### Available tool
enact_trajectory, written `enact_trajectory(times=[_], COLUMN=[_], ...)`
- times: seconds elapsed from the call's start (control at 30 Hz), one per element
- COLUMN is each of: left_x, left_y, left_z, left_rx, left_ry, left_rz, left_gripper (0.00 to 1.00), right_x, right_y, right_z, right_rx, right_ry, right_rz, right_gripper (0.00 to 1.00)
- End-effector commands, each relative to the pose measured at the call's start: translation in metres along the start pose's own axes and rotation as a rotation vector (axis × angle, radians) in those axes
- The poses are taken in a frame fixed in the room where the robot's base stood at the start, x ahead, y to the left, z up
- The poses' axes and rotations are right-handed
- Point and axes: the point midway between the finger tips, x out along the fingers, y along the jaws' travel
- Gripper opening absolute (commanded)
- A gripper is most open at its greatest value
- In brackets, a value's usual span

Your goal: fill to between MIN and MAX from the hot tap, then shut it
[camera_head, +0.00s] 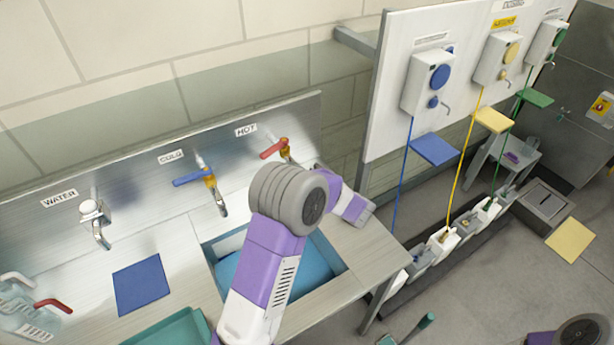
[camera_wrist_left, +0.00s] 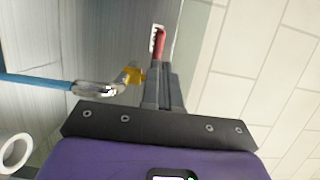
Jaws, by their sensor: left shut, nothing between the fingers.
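The hot tap (camera_head: 285,150) is on the steel back panel under the HOT label, with a brass body and a red lever (camera_head: 272,149). In the left wrist view the red lever (camera_wrist_left: 158,42) is just beyond my left gripper (camera_wrist_left: 165,70), whose fingers are shut and empty beside the brass body (camera_wrist_left: 132,75). I cannot tell whether they touch the lever. A blue stream (camera_wrist_left: 35,81) runs from the chrome spout (camera_wrist_left: 98,88). A white ring-like part (camera_wrist_left: 15,150) shows at the lower left. No MIN or MAX marks are visible. My left arm hides the area below the tap.
The cold tap (camera_head: 207,180) with a blue lever and a water tap (camera_head: 94,215) stand to the left. The sink (camera_head: 340,262) is partly covered by my arm. Clear jugs (camera_head: 18,308), a blue mat (camera_head: 141,284) and a teal tray (camera_head: 180,330) are on the counter's left.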

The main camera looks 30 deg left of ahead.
Motion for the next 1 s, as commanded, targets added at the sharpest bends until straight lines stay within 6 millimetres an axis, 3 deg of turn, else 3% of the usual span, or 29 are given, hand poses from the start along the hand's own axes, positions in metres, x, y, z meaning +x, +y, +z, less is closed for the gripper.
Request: enact_trajectory(times=[0.2, 0.37, 0.83, 1.0], left_x=[0.041, 0.058, 0.063, 0.068], left_y=[-0.001, 0.0, 0.0, 0.003], left_z=[0.001, 0.0, 0.0, 0.004], left_rx=[0.0, 0.0, -0.001, -0.002], left_ry=[-0.004, -0.002, 0.002, 0.061], left_rz=[0.0, 0.0, 0.0, -0.002], left_gripper=[0.0, 0.0, 0.0, 0.0], right_x=[-0.006, -0.008, -0.007, 0.006], right_y=[-0.002, -0.003, -0.003, 0.002], right_z=[0.0, 0.0, 0.0, 0.0], right_rx=[0.0, 0.0, 0.0, 0.0], right_ry=[0.0, 0.0, 0.0, 0.0], right_rz=[0.0, 0.0, 0.0, 0.0], right_gripper=[0.43, 0.43, 0.43, 0.43])
